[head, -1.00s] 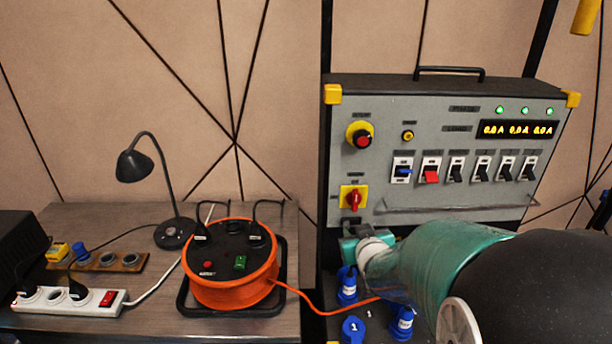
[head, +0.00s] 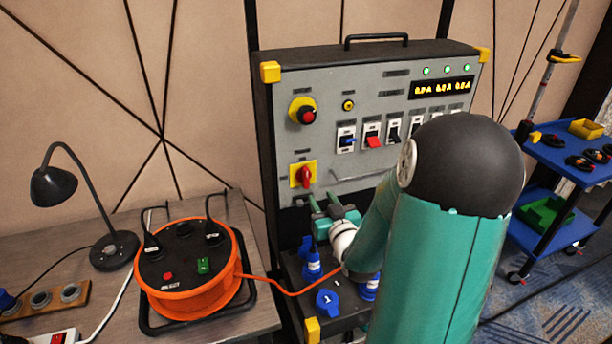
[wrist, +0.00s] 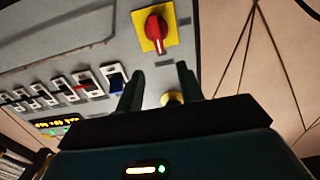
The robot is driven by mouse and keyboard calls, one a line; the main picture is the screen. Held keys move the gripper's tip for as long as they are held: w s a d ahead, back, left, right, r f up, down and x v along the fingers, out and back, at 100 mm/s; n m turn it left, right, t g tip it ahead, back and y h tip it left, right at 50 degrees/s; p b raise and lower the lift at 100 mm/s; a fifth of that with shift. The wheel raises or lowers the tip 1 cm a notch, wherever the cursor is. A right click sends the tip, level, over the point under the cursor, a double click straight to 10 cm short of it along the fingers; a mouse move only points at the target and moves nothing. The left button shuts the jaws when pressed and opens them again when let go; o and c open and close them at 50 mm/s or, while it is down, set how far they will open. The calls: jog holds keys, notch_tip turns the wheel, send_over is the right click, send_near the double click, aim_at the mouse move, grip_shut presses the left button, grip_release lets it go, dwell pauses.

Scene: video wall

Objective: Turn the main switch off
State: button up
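A red rotary switch on a yellow square plate (head: 303,175), which looks like the main switch, sits at the lower left of the grey panel (head: 330,100). Its handle stands roughly upright. In the wrist view the red switch (wrist: 156,32) shows beyond my fingertips, a little above the gap between them. My gripper (head: 324,203) is just below and right of the switch in the head view. Its two fingers (wrist: 158,75) are apart with nothing between them, and they appear clear of the handle.
A red knob on a yellow round base (head: 303,110) sits above the switch. Rocker switches (head: 372,134), lit green lamps (head: 447,70) and a grab bar are on the panel. Blue plugs (head: 312,262) stand below my gripper. An orange cable reel (head: 190,285) is on the left table.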

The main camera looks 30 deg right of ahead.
aim_at(307, 175)
jog(key=x, duration=1.2)
jog(key=shift+d, duration=0.1)
grip_shut()
